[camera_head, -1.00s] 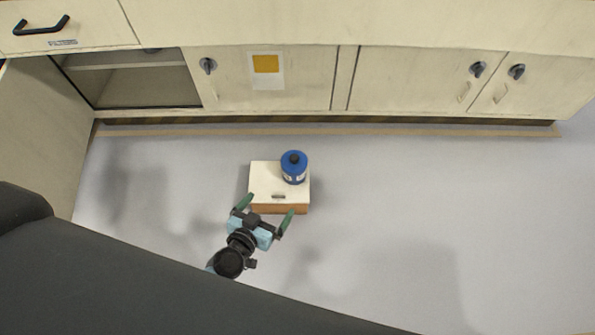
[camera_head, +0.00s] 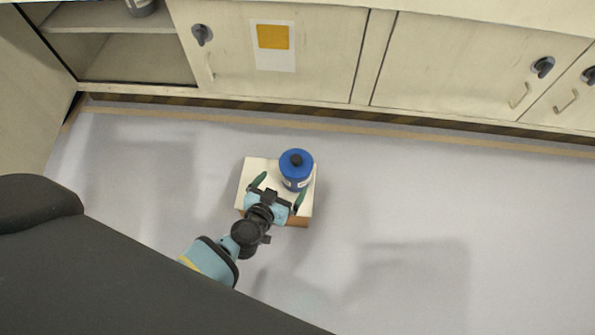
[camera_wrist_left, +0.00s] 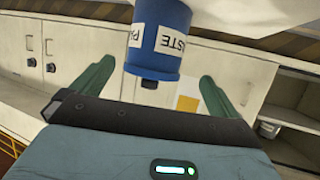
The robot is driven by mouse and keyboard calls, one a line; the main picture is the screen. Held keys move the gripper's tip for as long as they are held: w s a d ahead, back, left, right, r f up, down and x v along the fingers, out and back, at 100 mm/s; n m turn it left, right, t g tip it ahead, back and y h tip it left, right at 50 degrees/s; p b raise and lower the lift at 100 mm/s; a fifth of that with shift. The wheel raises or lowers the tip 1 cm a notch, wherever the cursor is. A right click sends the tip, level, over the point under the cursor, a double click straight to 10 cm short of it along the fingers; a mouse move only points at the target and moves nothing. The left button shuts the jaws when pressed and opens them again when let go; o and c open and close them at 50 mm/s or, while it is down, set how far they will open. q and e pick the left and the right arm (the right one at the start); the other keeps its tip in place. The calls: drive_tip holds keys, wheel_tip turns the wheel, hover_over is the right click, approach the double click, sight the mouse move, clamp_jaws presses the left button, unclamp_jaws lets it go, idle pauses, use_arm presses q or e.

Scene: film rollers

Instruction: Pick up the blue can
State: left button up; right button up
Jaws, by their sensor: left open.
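The blue can (camera_head: 296,168) has a dark cap and a white label. It stands upright on a small box (camera_head: 257,170) with a pale top and brown side, on the floor. My left gripper (camera_head: 279,186) is open, with its green fingers over the box, just in front of the can. In the left wrist view the can (camera_wrist_left: 160,50) shows upside down between the two open fingers (camera_wrist_left: 157,88), beyond the palm. I cannot tell whether a finger touches it. My right gripper is not in view.
A row of pale cabinets (camera_head: 310,60) stands along the back. An open cabinet (camera_head: 130,60) at the upper left has a shelf with a grey container (camera_head: 141,6) on it. The floor (camera_head: 400,200) to the right of the box is clear.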

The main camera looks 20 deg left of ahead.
sight(289, 180)
use_arm(q)
drive_tip(key=shift+b+x, duration=0.6)
drive_tip(key=shift+x, duration=0.6)
drive_tip(key=shift+w+f, duration=0.1)
drive_tip(key=shift+f, duration=0.05)
drive_tip(key=b+x, duration=0.1)
drive_tip(key=x, duration=0.1)
drive_tip(key=b+x, duration=0.1)
drive_tip(key=b, duration=0.1)
drive_tip(key=shift+w+d+f, duration=0.3)
drive_tip(key=shift+d+f, duration=0.05)
drive_tip(key=shift+d, duration=0.05)
drive_tip(key=shift+w+f+b, duration=0.1)
drive_tip(key=shift+w+b, duration=0.4)
drive_tip(key=shift+b, duration=0.1)
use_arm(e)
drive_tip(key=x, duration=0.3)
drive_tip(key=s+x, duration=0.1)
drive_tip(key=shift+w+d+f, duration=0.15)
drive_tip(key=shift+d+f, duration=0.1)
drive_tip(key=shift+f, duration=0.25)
use_arm(q)
drive_tip(key=shift+c, duration=0.8)
drive_tip(key=c, duration=0.9)
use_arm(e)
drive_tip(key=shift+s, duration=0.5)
